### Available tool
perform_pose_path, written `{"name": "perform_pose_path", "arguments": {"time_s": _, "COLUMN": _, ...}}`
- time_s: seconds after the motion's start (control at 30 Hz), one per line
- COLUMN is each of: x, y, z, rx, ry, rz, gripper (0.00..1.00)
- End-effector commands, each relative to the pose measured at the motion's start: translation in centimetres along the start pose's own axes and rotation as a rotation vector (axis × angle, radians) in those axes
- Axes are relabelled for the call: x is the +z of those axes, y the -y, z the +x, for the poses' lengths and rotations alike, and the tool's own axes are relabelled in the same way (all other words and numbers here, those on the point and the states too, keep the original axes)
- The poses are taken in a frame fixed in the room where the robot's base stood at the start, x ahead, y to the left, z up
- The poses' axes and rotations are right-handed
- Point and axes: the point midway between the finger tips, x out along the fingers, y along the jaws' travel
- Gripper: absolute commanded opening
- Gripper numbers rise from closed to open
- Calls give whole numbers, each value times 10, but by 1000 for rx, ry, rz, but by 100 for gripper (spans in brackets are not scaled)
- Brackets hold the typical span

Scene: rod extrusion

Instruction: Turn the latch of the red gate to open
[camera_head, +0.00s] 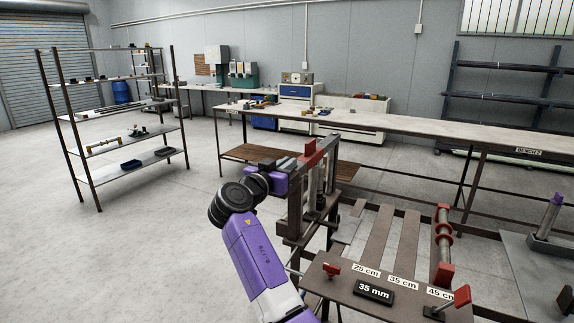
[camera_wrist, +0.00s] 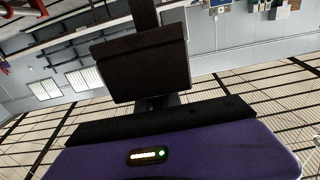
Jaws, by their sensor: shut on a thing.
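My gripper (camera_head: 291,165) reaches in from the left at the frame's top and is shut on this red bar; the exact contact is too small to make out. A grey upright cylinder (camera_head: 330,172) stands just right of it. In the wrist view, dark gripper parts (camera_wrist: 145,70) fill the middle and hide what is between the fingers.
The machine's bed (camera_head: 375,240) has plates marked 25, 35 and 45 cm and a 35 mm sign (camera_head: 373,291). A red ringed rod (camera_head: 443,235) and small red handles (camera_head: 331,269) are at its right and front.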

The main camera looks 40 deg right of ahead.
Motion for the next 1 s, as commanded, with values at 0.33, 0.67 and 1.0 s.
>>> {"name": "perform_pose_path", "arguments": {"time_s": 0.33, "x": 6, "y": -1, "z": 0, "rx": 93, "ry": -2, "rz": 1, "gripper": 0}}
{"name": "perform_pose_path", "arguments": {"time_s": 0.67, "x": 4, "y": -5, "z": 0, "rx": 225, "ry": -1, "rz": 1, "gripper": 0}}
{"name": "perform_pose_path", "arguments": {"time_s": 1.0, "x": -1, "y": -7, "z": -1, "rx": 263, "ry": -2, "rz": 0, "gripper": 0}}
